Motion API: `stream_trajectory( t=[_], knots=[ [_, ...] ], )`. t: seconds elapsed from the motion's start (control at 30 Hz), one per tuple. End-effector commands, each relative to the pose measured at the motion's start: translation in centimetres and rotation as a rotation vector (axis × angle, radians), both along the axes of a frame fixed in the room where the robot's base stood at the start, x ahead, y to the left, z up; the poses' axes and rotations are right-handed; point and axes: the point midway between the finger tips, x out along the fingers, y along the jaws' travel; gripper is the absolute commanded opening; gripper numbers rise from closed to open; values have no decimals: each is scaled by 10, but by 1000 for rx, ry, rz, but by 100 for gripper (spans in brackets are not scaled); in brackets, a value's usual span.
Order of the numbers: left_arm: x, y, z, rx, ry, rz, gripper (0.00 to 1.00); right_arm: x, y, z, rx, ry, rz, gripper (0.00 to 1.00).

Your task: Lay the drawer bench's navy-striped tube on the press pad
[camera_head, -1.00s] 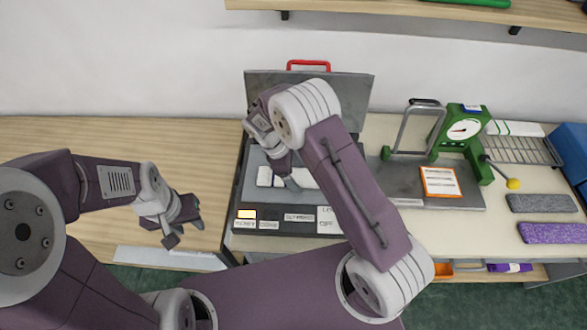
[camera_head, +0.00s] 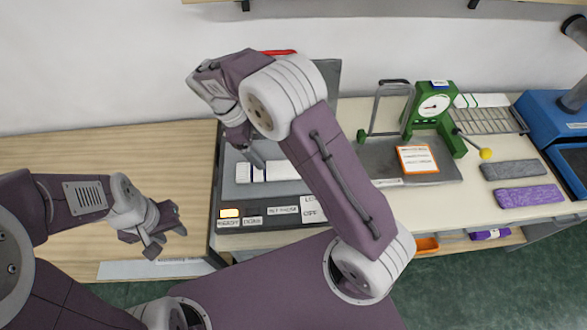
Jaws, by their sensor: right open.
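A pale tube (camera_head: 279,171) with a dark line across it lies on the grey press pad (camera_head: 262,190) in the open press. My left gripper (camera_head: 168,240) is open and empty over the front of the wooden table at the left. My right forearm hides part of the press and its lid (camera_head: 326,80).
A green gauge device (camera_head: 434,112) with a metal frame stands right of the press. Grey (camera_head: 513,170) and purple (camera_head: 528,196) pads lie at right. The wooden table (camera_head: 90,150) is clear.

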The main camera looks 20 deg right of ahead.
Motion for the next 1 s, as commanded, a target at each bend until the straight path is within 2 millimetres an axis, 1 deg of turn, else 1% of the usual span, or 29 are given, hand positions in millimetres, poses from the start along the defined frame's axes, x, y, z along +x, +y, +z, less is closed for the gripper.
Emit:
stream_trajectory(
  t=[0.03,0.17,0.2,0.27,0.3,0.4,0.5,0.6,0.67,1.0],
  knots=[
    [0,0,0,0,0,0,36,-9,-12,2,29,-27,-81,84],
    [0,0,0,0,0,0,36,-44,-39,1,127,-127,-380,84],
    [0,0,0,0,0,0,36,-56,-46,0,155,-158,-479,84],
    [0,0,0,0,0,0,36,-76,-56,-3,193,-203,-628,84],
    [0,0,0,0,0,0,36,-89,-62,-4,215,-233,-724,84],
    [0,0,0,0,0,0,36,-119,-74,-9,259,-297,-939,84],
    [0,0,0,0,0,0,36,-140,-82,-13,285,-344,-1092,84],
    [0,0,0,0,0,0,36,-152,-86,-16,295,-368,-1176,84],
    [0,0,0,0,0,0,36,-154,-86,-16,300,-374,-1194,84],
    [0,0,0,0,0,0,36,-155,-86,-16,299,-374,-1196,84]
  ],
)
